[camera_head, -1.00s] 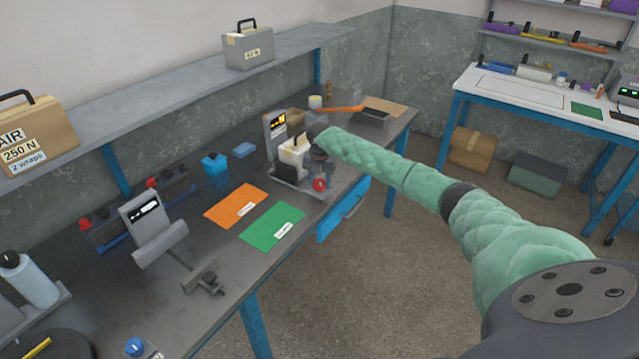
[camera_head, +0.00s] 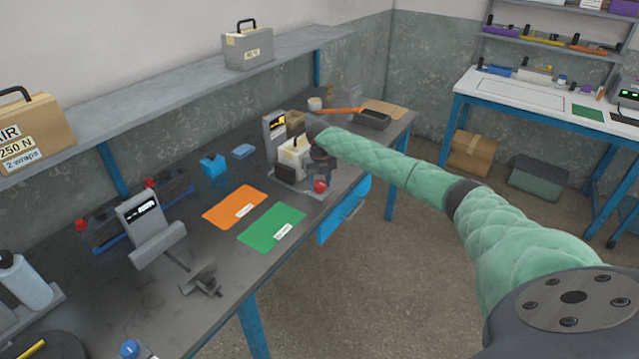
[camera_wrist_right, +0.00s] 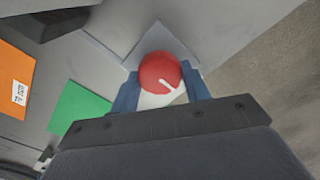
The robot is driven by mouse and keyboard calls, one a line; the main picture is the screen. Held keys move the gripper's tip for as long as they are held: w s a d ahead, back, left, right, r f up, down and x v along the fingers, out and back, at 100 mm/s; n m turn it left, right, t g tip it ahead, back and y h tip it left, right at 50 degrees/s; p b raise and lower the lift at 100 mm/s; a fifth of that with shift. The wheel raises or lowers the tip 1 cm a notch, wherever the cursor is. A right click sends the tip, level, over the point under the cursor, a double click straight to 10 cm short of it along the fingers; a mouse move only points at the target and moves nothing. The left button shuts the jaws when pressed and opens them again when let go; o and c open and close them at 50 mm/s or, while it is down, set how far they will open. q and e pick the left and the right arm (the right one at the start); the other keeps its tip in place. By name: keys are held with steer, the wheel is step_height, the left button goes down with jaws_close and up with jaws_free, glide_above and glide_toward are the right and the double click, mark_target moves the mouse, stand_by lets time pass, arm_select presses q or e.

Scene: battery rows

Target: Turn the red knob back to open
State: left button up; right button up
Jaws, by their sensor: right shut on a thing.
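The red knob (camera_head: 320,186) is at the front edge of a small device on the workbench. My left gripper is not in view.
An orange mat (camera_head: 235,207) and a green mat (camera_head: 271,228) lie left of the device. A display unit (camera_head: 274,135) stands behind it. A dark tray (camera_head: 372,119) is behind to the right. A blue drawer (camera_head: 343,211) is under the bench edge.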

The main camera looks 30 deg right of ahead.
steer(key=shift+d+r, duration=0.1)
steer(key=shift+r, duration=0.05)
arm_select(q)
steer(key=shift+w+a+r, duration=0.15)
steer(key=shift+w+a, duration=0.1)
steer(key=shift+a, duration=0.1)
